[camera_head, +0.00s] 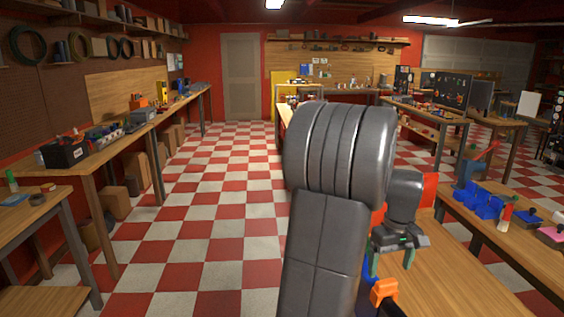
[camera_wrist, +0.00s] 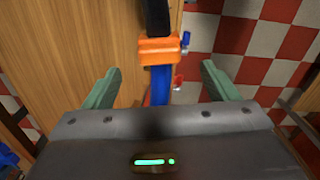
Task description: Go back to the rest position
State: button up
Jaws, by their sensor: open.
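My gripper (camera_head: 393,262) hangs over the near edge of a wooden table at the right in the head view, with green fingers pointing down. In the wrist view the two green fingers of my gripper (camera_wrist: 158,90) stand wide apart with nothing held between them. An orange clamp-like piece (camera_wrist: 160,50) on a blue and black bar (camera_wrist: 158,88) lies beyond the fingers, apart from them. The orange piece also shows in the head view (camera_head: 384,291), just below the gripper. My arm hides part of the table and what lies behind it.
The wooden table (camera_head: 450,285) is under my gripper. Blue bins (camera_head: 485,203) stand on another bench at the right. A long workbench (camera_head: 110,140) with tools and boxes runs along the left wall. The checkered floor (camera_head: 215,220) between is clear.

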aim_at(387, 282)
notch_tip(387, 282, down, 8)
jog(key=shift+r, duration=0.1)
jog(key=shift+r, duration=0.1)
dwell(0.4)
